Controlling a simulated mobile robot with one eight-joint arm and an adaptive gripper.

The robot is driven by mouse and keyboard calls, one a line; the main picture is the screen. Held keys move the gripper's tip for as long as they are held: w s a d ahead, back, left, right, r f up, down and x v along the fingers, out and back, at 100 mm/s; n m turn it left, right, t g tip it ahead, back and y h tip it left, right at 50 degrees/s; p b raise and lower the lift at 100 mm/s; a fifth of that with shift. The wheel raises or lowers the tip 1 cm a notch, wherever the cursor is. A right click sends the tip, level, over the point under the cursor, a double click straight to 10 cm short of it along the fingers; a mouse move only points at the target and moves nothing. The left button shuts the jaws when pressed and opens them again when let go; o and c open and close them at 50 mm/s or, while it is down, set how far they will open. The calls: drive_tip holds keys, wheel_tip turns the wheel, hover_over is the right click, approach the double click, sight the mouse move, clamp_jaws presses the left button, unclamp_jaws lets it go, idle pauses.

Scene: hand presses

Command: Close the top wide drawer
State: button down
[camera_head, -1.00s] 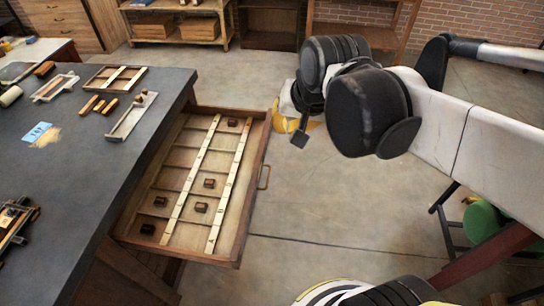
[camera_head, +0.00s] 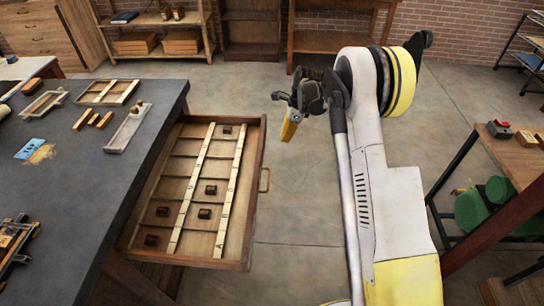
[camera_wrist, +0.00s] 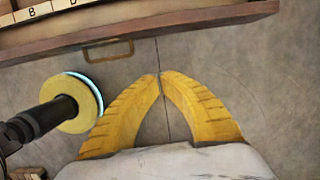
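The top wide drawer (camera_head: 254,150) is pulled out from the dark-topped workbench (camera_head: 70,165). It has a brass handle (camera_head: 265,180) on its front and light lettered strips and small dark blocks inside. In the wrist view the drawer front (camera_wrist: 200,20) runs along the top with its handle (camera_wrist: 107,50) below it. My gripper (camera_head: 284,138) hangs to the right of the drawer front, apart from it. In the wrist view my gripper's two yellow fingers (camera_wrist: 158,76) meet at their tips, with nothing visible between them.
Wooden trays and small pieces lie on the workbench. Shelving (camera_head: 160,30) stands along the back wall. A wooden table (camera_head: 510,155) and a green stool (camera_head: 478,210) are at the right. The floor in front of the drawer is clear apart from my arm.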

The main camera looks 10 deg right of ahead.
drive_tip(key=w+a+f+b, duration=0.2)
drive_tip(key=a+f+b, duration=0.3)
drive_tip(key=f, duration=0.6)
drive_tip(key=shift+a, duration=0.45)
